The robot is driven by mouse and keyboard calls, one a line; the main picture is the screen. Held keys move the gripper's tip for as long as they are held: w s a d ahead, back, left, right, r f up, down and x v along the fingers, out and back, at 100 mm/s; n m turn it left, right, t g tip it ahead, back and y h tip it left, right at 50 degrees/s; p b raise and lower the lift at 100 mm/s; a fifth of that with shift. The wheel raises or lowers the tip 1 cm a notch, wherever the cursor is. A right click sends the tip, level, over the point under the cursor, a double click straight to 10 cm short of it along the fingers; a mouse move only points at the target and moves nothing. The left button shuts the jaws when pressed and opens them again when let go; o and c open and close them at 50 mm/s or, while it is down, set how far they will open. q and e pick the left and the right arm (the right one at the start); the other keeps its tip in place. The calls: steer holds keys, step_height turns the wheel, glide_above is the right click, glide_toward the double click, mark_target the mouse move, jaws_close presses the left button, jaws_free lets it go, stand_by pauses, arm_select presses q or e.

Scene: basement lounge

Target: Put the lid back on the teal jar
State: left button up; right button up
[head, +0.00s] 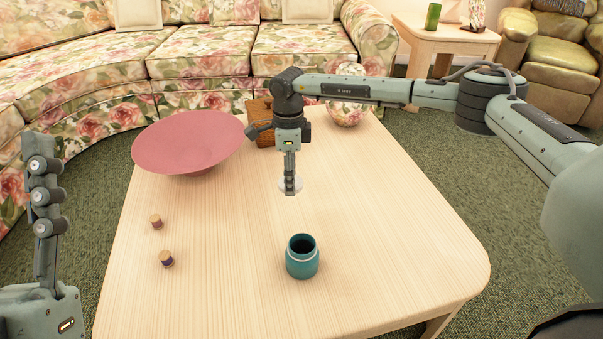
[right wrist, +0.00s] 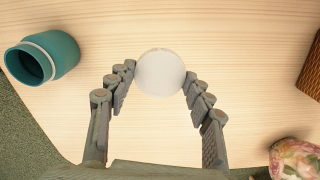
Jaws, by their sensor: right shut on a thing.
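The teal jar (head: 302,262) stands upright and open on the wooden table, its dark mouth facing up and a pale band below the rim. It also shows at the left of the right wrist view (right wrist: 45,58). My right gripper (head: 290,186) points down beyond the jar and is shut on a round white lid (right wrist: 159,73), held at the fingertips. In the head view the lid is mostly hidden behind the fingers. The lid and the jar are apart. My left gripper (head: 45,197) is at the left edge, off the table; its finger gap cannot be made out.
A wide pink bowl (head: 190,140) and a brown wooden box (head: 262,125) stand at the table's back. A floral ball (head: 347,113) is at the back right. The table (head: 400,240) is clear around the jar.

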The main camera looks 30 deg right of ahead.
steer(key=s+a+r, duration=0.2)
steer(key=a+r, duration=0.1)
steer(key=a, duration=0.1)
steer(key=shift+s+a+r+p, duration=0.15)
steer(key=shift+s+a+p, duration=0.15)
steer(key=shift+a, duration=0.1)
